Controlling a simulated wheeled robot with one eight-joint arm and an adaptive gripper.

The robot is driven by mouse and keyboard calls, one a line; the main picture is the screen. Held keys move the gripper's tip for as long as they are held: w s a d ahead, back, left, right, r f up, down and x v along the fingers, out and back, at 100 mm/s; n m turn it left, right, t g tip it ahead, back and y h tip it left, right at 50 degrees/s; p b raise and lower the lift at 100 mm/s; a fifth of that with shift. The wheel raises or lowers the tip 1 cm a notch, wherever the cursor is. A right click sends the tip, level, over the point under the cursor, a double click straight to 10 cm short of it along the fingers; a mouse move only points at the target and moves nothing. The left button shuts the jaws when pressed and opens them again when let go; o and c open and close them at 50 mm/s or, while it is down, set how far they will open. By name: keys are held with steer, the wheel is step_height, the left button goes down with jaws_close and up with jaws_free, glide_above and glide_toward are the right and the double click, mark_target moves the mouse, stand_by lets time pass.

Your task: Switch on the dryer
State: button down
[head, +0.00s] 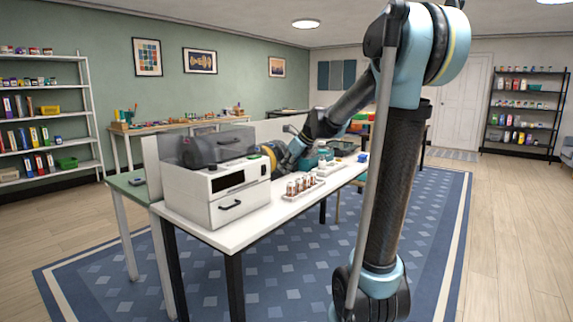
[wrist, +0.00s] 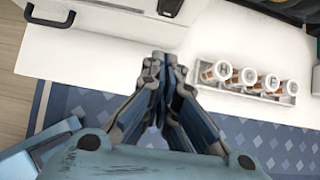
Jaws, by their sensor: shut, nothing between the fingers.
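The dryer, a white box with a dark see-through lid, seems to be the machine on the near end of the white table. It shows in the head view (head: 188,200), with a dark panel and a drawer handle on its front. In the wrist view, part of its white front (wrist: 105,20) with a dark handle is at the top left. In the head view the fingertips cannot be made out.
A white rack of several orange-and-white vials (wrist: 282,98) lies right of my gripper; it also shows in the head view (head: 290,197). Bare table (head: 225,238) lies in front of the dryer.

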mark_target(264, 171)
steer(key=w+a+f, duration=0.4)
steer(key=a, duration=0.1)
steer(key=shift+a, duration=0.2)
stand_by(0.3)
